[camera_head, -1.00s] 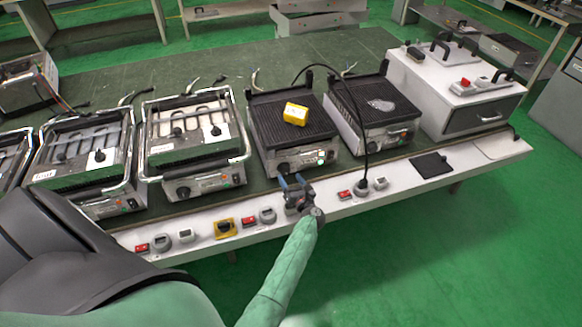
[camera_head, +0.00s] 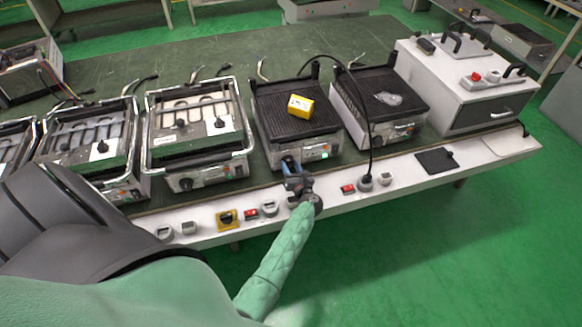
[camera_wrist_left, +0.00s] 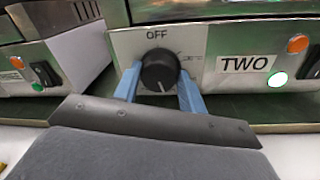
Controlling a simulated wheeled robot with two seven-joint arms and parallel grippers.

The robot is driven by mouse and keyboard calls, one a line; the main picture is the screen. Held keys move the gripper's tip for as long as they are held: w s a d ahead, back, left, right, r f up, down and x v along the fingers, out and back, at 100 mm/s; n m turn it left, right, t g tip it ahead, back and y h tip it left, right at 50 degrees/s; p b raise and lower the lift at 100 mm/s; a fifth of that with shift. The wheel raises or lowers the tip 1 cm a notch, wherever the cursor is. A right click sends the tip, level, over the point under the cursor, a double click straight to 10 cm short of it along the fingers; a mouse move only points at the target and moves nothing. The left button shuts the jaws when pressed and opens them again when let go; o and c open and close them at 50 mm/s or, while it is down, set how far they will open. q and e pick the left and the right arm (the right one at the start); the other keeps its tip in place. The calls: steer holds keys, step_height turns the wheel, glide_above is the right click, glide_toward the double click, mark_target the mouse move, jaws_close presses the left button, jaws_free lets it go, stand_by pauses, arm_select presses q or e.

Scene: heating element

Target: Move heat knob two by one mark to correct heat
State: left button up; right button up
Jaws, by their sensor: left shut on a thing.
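The black heat knob two (camera_wrist_left: 160,70) sits on a metal front panel below the word OFF, left of the label TWO (camera_wrist_left: 246,64). Its white pointer line faces down in the left wrist view. My left gripper (camera_wrist_left: 160,92) has its blue fingers on both sides of the knob and is shut on it. A green lamp (camera_wrist_left: 277,80) is lit below an orange lamp (camera_wrist_left: 297,44). My right gripper is not in view.
Another grill (camera_head: 375,100) stands to the right, and open heater units (camera_head: 195,120) to the left. Red switches, sockets and a black cable (camera_head: 368,150) line the bench's front edge.

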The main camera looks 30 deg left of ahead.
arm_select(q)
steer(key=shift+f+m, duration=0.1)
steer(key=shift+m, duration=0.3)
steer(key=shift+m+b, duration=0.4)
steer(key=shift+b, duration=0.05)
steer(key=m, duration=0.3)
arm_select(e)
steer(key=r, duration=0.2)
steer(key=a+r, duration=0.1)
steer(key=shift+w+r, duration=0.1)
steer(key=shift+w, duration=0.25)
arm_select(q)
steer(key=o, duration=1)
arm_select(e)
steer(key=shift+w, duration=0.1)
arm_select(q)
steer(key=shift+d+b, duration=0.1)
steer(key=shift+b, duration=0.2)
